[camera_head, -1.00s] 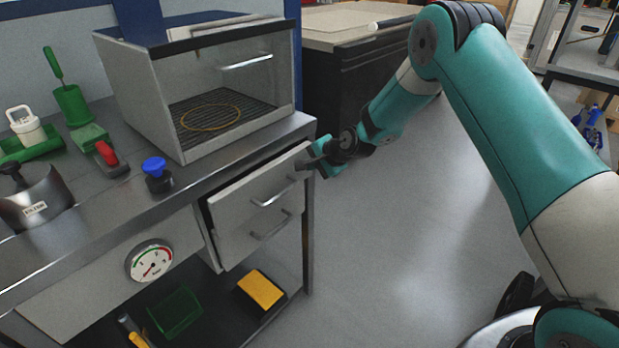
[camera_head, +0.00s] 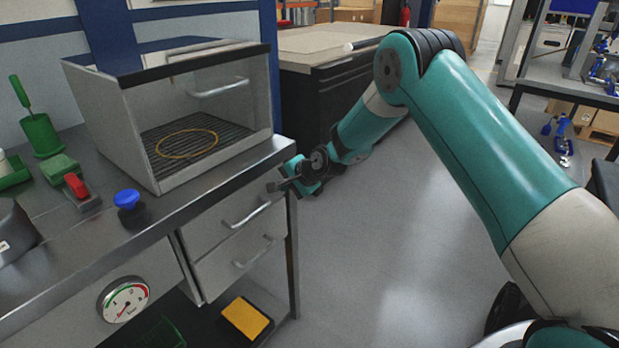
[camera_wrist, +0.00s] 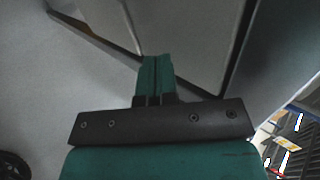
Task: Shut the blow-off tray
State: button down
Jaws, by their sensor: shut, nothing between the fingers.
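The upper drawer (camera_head: 216,220), which seems to be the blow-off tray, has a grey front with a bar handle and sits under the steel bench. In the head view its front looks about flush with the lower drawer (camera_head: 228,268), and no gap shows above it. In the wrist view the closed fingers (camera_wrist: 156,72) point at a grey panel. I cannot tell whether they touch it.
A clear-fronted box (camera_head: 120,130) with a grate stands on the bench. A blue knob (camera_head: 127,198), a red-handled item (camera_head: 77,187) and a gauge (camera_head: 124,299) are to the left.

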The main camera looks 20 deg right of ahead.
jog(key=s+d+f+v, duration=0.1)
jog(key=v, duration=1.1)
jog(key=s+a+r+n+g+p, duration=0.2)
jog(key=s+a+r+n, duration=0.2)
jog(key=s+r, duration=0.3)
jog(key=s+a+r+n+g+p, duration=0.1)
jog(key=s+a+r+n, duration=0.25)
jog(key=s+r, duration=0.25)
jog(key=s+r+n+g+p, duration=0.1)
jog(key=s+r+n, duration=0.2)
jog(key=s, duration=0.4)
jog(key=s+r+n+g+h+p, duration=0.1)
jog(key=s+n, duration=0.3)
jog(key=s, duration=0.4)
jog(key=s+r+n+g+p, duration=0.1)
jog(key=s+r+n+g, duration=0.1)
jog(key=s, duration=0.6)
notch_tip(320, 180, up, 3)
jog(key=shift+f+n+g, duration=0.2)
jog(key=shift+n+g, duration=0.2)
jog(key=shift+n, duration=0.35)
jog(key=shift+s, duration=0.15)
